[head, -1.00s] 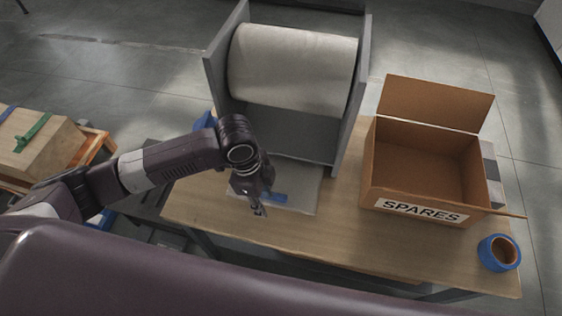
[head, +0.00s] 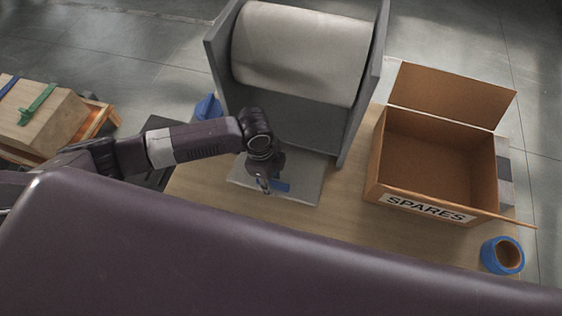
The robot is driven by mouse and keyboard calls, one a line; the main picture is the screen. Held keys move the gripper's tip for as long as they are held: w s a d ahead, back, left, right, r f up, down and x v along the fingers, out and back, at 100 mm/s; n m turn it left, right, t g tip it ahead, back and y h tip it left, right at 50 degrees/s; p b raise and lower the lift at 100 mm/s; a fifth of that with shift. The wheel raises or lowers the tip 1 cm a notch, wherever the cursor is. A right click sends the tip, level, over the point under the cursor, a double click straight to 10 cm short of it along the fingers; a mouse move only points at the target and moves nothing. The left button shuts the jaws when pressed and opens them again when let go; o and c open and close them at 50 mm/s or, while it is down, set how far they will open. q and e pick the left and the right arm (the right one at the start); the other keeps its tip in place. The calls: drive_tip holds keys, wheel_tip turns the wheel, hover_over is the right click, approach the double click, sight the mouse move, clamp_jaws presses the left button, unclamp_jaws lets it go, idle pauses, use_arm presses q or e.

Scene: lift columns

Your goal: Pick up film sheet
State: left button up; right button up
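A large roll of pale film (head: 300,52) sits in a grey dispenser (head: 225,75) at the back of the wooden table. A flat pale film sheet (head: 306,180) lies on the table in front of the dispenser, with a small blue piece (head: 281,187) on it. My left gripper (head: 264,186) points down over the sheet, beside the blue piece. The arm and wrist hide part of the sheet. The fingers are small and dark, so I cannot tell whether they are open or touching the sheet. My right gripper is not in view.
An open cardboard box (head: 430,160) marked SPARES stands on the right of the table. A blue tape roll (head: 502,256) lies at the front right corner. A wooden crate (head: 40,120) is at the far left.

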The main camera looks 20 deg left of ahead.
use_arm(q)
drive_tip(key=shift+c, duration=0.7)
clamp_jaws()
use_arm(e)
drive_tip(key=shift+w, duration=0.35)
use_arm(q)
drive_tip(key=shift+r, duration=0.1)
